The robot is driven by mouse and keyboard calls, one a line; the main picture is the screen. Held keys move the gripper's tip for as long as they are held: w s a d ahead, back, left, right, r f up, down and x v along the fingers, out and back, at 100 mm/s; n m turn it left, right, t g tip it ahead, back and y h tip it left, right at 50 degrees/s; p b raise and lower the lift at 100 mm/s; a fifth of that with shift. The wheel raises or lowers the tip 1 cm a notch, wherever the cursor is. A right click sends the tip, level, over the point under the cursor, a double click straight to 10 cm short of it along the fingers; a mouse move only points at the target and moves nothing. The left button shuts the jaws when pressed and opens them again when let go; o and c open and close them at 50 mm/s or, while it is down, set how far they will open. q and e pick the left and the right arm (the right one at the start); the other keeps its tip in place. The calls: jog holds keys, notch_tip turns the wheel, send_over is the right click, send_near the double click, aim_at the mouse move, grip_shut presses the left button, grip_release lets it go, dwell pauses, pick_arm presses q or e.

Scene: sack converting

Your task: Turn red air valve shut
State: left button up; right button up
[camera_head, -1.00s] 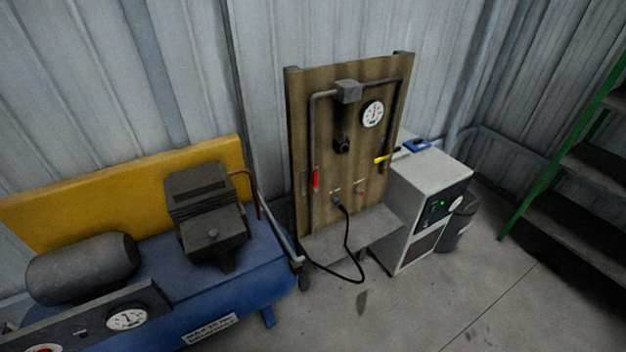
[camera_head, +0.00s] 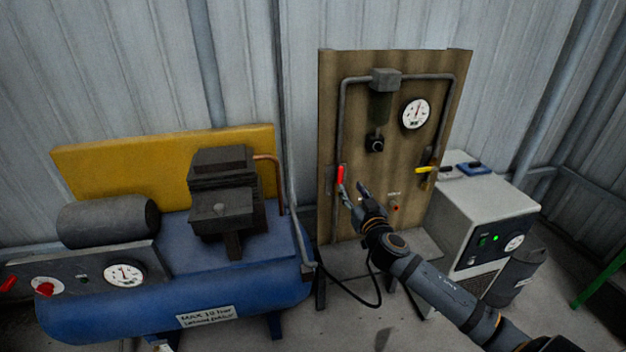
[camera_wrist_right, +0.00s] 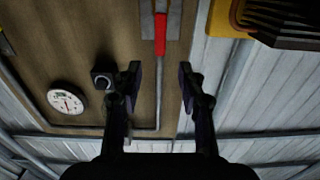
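The red air valve handle (camera_head: 341,174) is upright on the left pipe of the brown wooden panel (camera_head: 395,150). In the right wrist view the red handle (camera_wrist_right: 160,35) lies between the lines of the two fingers, beyond their tips. My right gripper (camera_head: 353,192) is just right of and below the handle in the head view. It also shows in the right wrist view (camera_wrist_right: 158,82), with its fingers apart and nothing between them. It appears not to touch the handle. My left gripper is not in view.
A yellow valve handle (camera_head: 426,170) and a gauge (camera_head: 415,114) are on the panel's right side. A blue compressor (camera_head: 180,290) stands left, a white dryer box (camera_head: 490,205) right. A black hose (camera_head: 350,296) hangs below the panel.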

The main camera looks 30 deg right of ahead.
aim_at(341, 173)
jog(key=p+x, duration=0.2)
jog(key=x, duration=0.7)
jog(key=shift+w+r, duration=0.1)
jog(key=shift+w, duration=0.25)
jog(key=shift+w+d, duration=0.1)
jog(key=shift+w, duration=0.35)
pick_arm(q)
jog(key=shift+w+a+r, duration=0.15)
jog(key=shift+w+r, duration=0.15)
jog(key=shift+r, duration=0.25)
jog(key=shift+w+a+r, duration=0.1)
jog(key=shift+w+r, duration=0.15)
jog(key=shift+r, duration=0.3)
pick_arm(e)
jog(key=shift+c, duration=0.4)
grip_shut()
